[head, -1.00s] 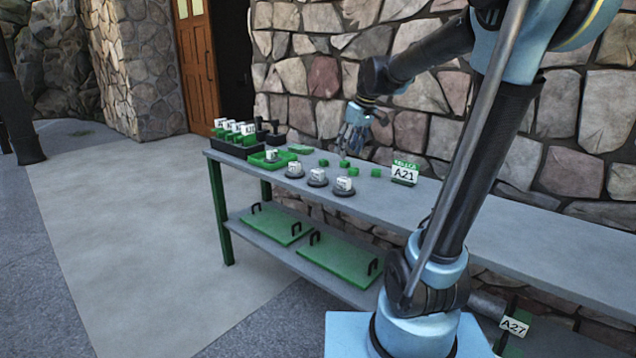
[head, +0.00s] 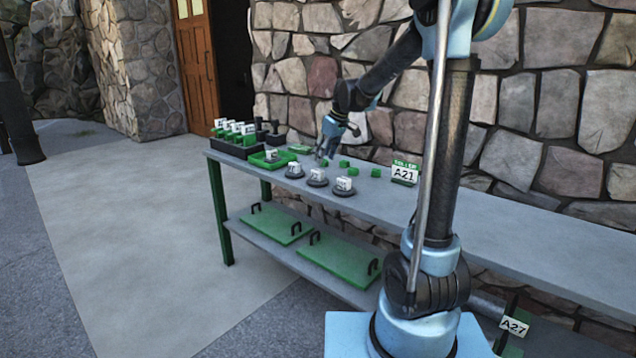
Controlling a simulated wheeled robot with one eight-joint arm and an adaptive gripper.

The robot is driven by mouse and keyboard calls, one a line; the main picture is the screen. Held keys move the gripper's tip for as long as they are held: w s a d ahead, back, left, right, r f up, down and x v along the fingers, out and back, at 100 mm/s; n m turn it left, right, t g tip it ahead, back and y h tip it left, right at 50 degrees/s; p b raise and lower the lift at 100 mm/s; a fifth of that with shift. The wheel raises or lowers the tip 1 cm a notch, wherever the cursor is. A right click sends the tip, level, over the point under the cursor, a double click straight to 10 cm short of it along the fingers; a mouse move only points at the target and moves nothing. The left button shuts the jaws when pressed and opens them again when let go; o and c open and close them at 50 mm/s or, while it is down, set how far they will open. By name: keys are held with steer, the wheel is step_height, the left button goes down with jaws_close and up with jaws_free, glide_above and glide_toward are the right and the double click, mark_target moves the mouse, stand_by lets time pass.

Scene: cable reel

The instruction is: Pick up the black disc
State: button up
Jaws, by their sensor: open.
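Three dark discs stand in a row near the front edge of the upper shelf, each with a white marked block on top: a left disc (head: 295,176), a middle disc (head: 317,183) and a right disc (head: 343,193). I cannot tell which one is the task's black disc. My gripper (head: 325,157) points down just behind and above the left and middle discs. It is open and holds nothing that I can see. Its fingers look small and dark at this distance, and any gap to the shelf is hard to judge.
Several small green blocks (head: 344,164) lie right of my gripper. A green tray (head: 258,163) with a white-topped piece and a black rack (head: 228,147) stand left. A sign reading A21 (head: 404,173) stands at right. The shelf (head: 480,215) is clear further right.

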mark_target(318, 170)
steer(key=shift+x, duration=4.45)
steer(key=shift+w+d, duration=0.1)
steer(key=shift+w, duration=0.05)
jaws_close()
